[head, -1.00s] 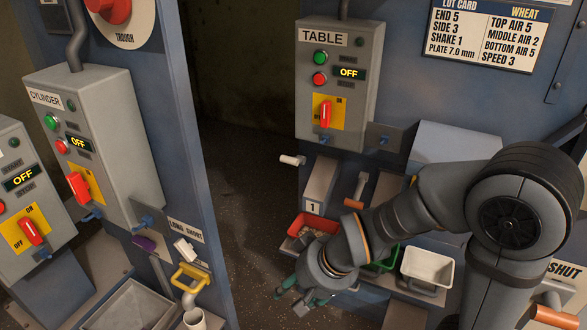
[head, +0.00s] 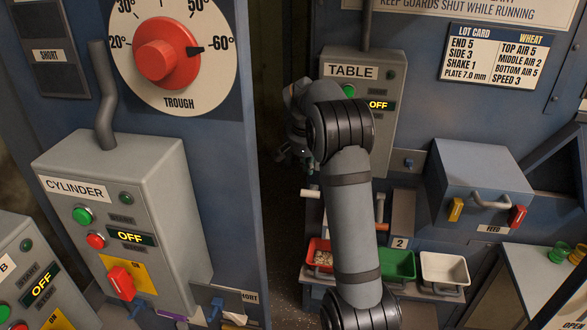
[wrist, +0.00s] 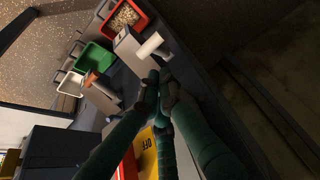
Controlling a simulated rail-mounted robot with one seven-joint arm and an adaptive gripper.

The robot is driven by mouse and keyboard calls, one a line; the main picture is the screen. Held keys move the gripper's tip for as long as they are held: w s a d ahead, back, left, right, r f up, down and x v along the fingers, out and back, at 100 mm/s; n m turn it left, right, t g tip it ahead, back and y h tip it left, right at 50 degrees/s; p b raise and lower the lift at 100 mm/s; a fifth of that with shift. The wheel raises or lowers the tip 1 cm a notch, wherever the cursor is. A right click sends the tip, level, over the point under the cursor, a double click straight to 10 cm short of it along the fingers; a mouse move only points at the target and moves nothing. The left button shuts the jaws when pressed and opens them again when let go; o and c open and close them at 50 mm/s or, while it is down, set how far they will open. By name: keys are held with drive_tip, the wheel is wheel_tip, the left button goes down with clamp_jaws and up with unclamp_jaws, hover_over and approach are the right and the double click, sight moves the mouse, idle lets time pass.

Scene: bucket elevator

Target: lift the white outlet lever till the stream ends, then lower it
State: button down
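The white lever (head: 309,193) sticks out below the grey TABLE switch box in the head view. My gripper (head: 290,152) hangs in front of the box's left side, above the lever, partly hidden by my arm. In the wrist view, the dark green fingers (wrist: 160,78) draw together with nothing visible between them. Their tips point at the white lever, just short of it; I cannot tell the exact gap. No falling stream is visible.
The red tray (head: 320,271) holds pale grain beside a green tray (head: 398,266) and a white tray (head: 444,268). An orange-handled lever (head: 380,208) is right of the white one. The TABLE box (head: 385,140) reads OFF. A blue panel edge (head: 250,180) stands close at left.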

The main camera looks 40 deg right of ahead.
sight(312, 191)
drive_tip(key=p+x, duration=0.2)
drive_tip(key=x, duration=0.6)
drive_tip(key=shift+d+f, duration=0.15)
drive_tip(key=shift+f, duration=0.1)
drive_tip(key=shift+f, duration=0.1)
